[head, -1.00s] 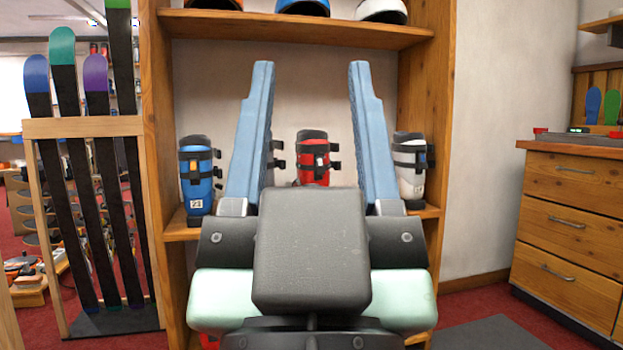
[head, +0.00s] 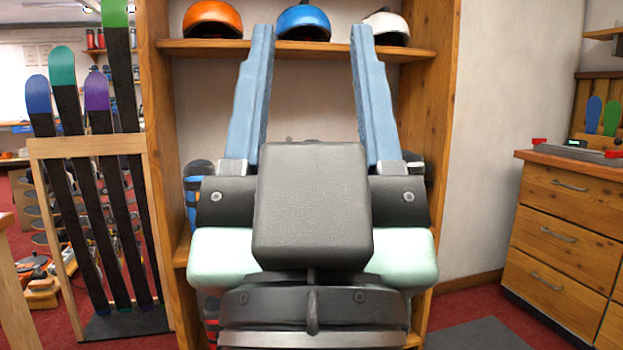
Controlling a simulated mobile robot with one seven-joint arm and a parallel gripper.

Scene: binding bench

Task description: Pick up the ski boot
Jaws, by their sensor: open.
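A blue ski boot (head: 195,172) stands on the middle shelf of the wooden rack, at its left. Only a strip of it shows beside my gripper (head: 312,32). A small dark part of the boot at the right (head: 413,160) shows past the right finger; the rest of it is hidden. The red boot between them is hidden behind my gripper body. My gripper is open and empty, its two blue fingers wide apart and pointing up in the picture, with their tips in front of the upper shelf and helmets.
Orange (head: 212,19), blue (head: 302,22) and white (head: 386,27) helmets sit on the upper shelf (head: 320,51). Wooden uprights bound the rack. A ski stand (head: 88,148) is at left and a drawer cabinet (head: 563,215) at right, with red carpet between it and the rack.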

